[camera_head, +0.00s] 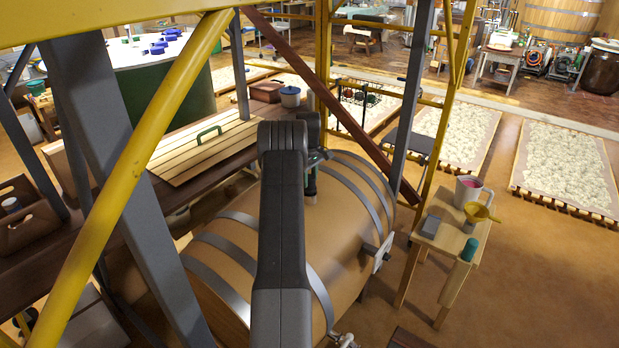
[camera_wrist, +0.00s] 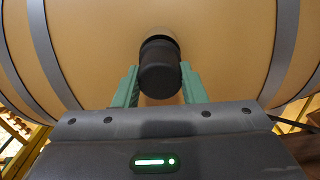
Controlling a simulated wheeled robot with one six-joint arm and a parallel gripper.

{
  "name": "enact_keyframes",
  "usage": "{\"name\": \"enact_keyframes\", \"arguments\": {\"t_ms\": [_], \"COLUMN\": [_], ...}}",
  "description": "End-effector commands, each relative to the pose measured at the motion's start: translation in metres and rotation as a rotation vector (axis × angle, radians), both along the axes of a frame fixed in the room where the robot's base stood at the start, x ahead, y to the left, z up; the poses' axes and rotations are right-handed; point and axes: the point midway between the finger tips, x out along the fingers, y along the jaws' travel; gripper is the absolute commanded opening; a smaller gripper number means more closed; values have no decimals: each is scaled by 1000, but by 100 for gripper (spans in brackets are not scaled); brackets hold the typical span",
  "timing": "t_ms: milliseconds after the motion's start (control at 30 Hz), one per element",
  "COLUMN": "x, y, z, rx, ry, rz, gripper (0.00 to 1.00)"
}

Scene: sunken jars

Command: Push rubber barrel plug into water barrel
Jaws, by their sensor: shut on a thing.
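The water barrel (camera_head: 345,216) is a tan wooden barrel with grey metal hoops, lying on its side; its curved wall (camera_wrist: 95,45) fills the wrist view. The rubber barrel plug (camera_wrist: 160,72) is a black, stubby cylinder. My gripper (camera_wrist: 160,88), with green fingers, is shut on the plug, one finger on each side. The plug's far end is at a round hole (camera_wrist: 158,31) in the barrel wall; I cannot tell how deep it sits. In the head view my gripper (camera_head: 311,183) is over the barrel's top, partly hidden by my arm.
A yellow post (camera_head: 140,160) and grey beams (camera_head: 125,170) stand close on the left. A wooden stand (camera_head: 448,238) with a pink-filled jug (camera_head: 467,192), a yellow funnel (camera_head: 476,213) and a green bottle (camera_head: 469,250) stands right of the barrel. Floor at the lower right is clear.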

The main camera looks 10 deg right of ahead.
Motion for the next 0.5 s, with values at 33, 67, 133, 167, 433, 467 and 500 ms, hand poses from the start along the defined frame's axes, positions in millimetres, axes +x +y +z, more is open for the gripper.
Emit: {"name": "enact_keyframes", "arguments": {"t_ms": [33,67,133,167,433,467,500], "x": [0,0,0,0,0,0,0], "y": [0,0,0,0,0,0,0], "z": [-4,-6,-9,-10,-11,-11,-11], "rx": [0,-1,-1,-1,0,0,0], "ry": [0,1,1,1,0,0,0], "rz": [0,0,0,0,0,0,0], "gripper": [11,11,11,11,11,39,47]}}
